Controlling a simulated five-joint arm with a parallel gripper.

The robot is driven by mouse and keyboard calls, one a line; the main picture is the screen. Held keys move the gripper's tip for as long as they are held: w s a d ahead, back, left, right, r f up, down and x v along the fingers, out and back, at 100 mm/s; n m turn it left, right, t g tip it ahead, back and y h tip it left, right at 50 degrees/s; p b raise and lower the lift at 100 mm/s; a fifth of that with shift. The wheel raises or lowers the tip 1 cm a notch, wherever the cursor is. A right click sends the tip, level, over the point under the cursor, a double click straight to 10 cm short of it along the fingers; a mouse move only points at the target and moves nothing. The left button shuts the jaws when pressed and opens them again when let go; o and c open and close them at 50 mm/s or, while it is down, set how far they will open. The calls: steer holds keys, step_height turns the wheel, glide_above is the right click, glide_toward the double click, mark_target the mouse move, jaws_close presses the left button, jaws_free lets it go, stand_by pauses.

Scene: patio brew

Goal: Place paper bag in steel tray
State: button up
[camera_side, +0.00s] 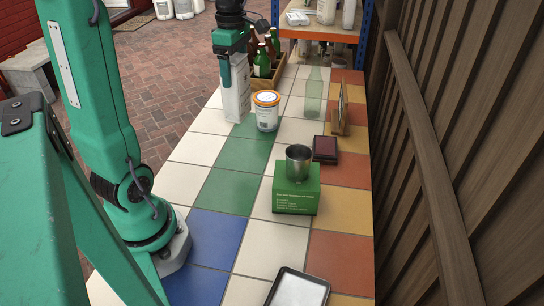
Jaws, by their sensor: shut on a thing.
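The paper bag (236,101) is tall, pale and upright at the far left part of the tiled table. My gripper (225,77) comes down on it from above and is shut on its upper part, hiding some of it. I cannot tell whether the bag's base touches the tiles. The steel tray (297,291), shallow with a dark rim and a pale inside, lies at the near end of the table and is cut off by the bottom edge. It looks empty where it shows. The bag and tray are far apart.
A white tin with an orange lid (266,112) stands just right of the bag. A bottle crate (270,80) is behind. A metal cup (299,163) sits on a green box (295,200) mid-table, near a dark red box (326,148).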

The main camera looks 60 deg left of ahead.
step_height(320, 180, up, 8)
steer(key=d+m, duration=1)
steer(key=d, duration=2.1)
steer(key=s+d+m, duration=0.7)
steer(key=s+d, duration=0.7)
step_height(320, 180, down, 22)
steer(key=shift+d+r, duration=0.15)
steer(key=shift+w, duration=0.1)
